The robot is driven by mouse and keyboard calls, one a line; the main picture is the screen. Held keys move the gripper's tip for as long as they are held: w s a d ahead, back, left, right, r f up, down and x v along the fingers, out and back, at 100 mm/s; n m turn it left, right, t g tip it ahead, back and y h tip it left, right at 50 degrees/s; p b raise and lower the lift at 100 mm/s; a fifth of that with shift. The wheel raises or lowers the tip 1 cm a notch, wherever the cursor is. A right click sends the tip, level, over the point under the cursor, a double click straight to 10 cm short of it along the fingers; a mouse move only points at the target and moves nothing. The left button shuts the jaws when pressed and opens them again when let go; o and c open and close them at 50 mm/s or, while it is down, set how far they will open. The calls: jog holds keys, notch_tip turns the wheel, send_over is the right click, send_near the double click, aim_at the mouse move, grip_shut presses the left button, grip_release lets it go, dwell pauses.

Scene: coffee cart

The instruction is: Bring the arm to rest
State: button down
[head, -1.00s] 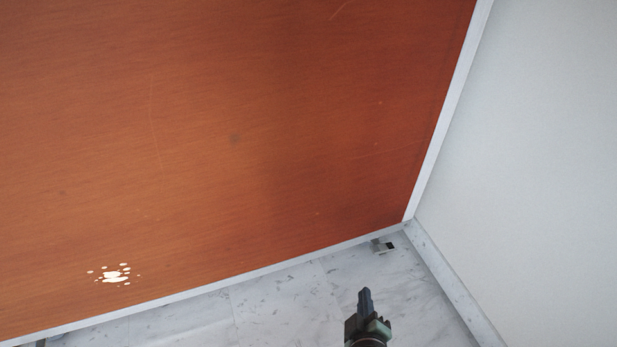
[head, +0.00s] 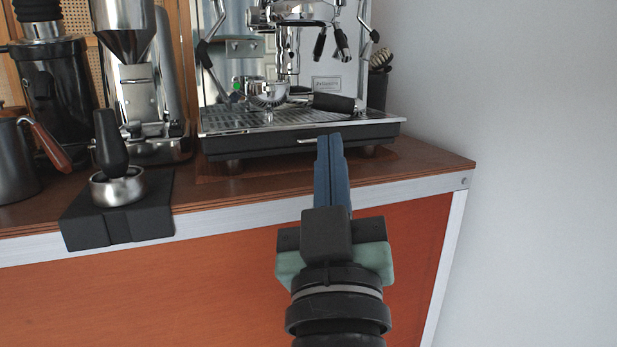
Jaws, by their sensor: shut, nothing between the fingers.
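My gripper (head: 332,143) is in the lower middle of the head view, pointing away from me. Its two blue fingers are together, with nothing seen between them. In the picture the fingertips overlap the front edge of the espresso machine's drip tray (head: 300,143); I cannot tell how far apart they are or whether they touch.
The chrome espresso machine stands on a wooden counter (head: 420,162) with an orange front panel (head: 170,290). Grinders (head: 150,85) and a dark pitcher (head: 17,170) are at left. A pale wall (head: 530,200) closes the right side.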

jog(key=s+a+r+m+t+p, duration=0.1)
jog(key=s+r+t+p, duration=0.1)
jog(key=s+r, duration=0.55)
jog(key=s+a+r+m+t+p, duration=0.1)
jog(key=s+r+m+t+p, duration=0.2)
jog(key=r, duration=0.8)
notch_tip(320, 180, up, 36)
jog(key=n+g+p, duration=0.1)
jog(key=p, duration=3.5)
jog(key=shift+w, duration=0.3)
jog(key=shift+a+f, duration=0.1)
jog(key=shift+a, duration=0.05)
